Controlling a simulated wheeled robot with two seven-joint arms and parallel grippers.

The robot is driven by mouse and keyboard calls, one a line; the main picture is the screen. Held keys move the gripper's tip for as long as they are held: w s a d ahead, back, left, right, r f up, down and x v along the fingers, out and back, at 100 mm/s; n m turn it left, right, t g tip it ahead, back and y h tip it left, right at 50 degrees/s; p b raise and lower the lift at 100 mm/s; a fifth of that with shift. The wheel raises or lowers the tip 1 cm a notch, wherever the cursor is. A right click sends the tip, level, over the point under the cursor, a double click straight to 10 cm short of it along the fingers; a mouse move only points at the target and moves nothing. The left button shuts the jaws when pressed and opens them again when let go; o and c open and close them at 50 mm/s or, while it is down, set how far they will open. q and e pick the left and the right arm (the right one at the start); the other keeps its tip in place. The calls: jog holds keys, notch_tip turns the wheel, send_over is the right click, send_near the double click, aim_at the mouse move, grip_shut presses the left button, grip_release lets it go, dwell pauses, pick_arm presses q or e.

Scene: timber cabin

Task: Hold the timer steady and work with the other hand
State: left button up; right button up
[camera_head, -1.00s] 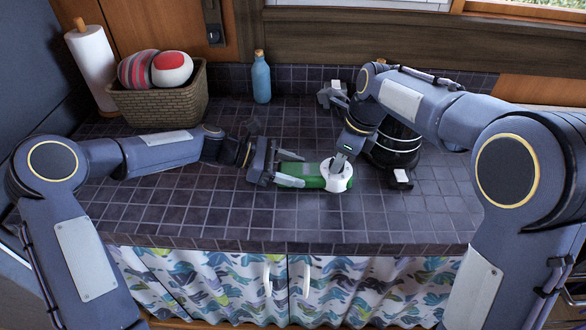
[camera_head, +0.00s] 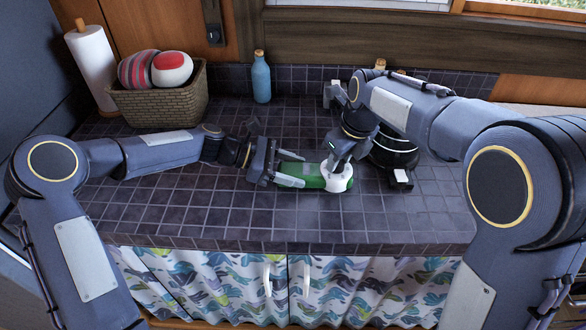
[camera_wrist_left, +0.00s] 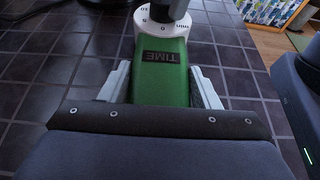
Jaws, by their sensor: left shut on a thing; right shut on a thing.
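The timer has a green body (camera_head: 305,176) with a white numbered dial (camera_head: 337,181) at its right end, lying on the tiled counter. In the left wrist view its green body (camera_wrist_left: 162,80) carries a dark TIME label, with the dial at the far end. My left gripper (camera_head: 286,176) is shut on the green body from the left, one finger along each side. My right gripper (camera_head: 337,160) comes down from above and is shut on the dial's knob, which its fingers largely hide.
A wicker basket (camera_head: 160,107) with round striped items stands at the back left, beside a paper towel roll (camera_head: 91,68). A blue bottle (camera_head: 261,80) stands at the back. A black round appliance (camera_head: 395,152) sits close behind my right gripper. The front counter is clear.

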jog(key=shift+m+h, duration=0.4)
jog(key=shift+m, duration=1.1)
jog(key=shift+a, duration=0.1)
jog(key=shift+m+t, duration=0.3)
jog(key=shift+m, duration=0.4)
jog(key=shift+m+h, duration=0.3)
jog(key=shift+m, duration=0.4)
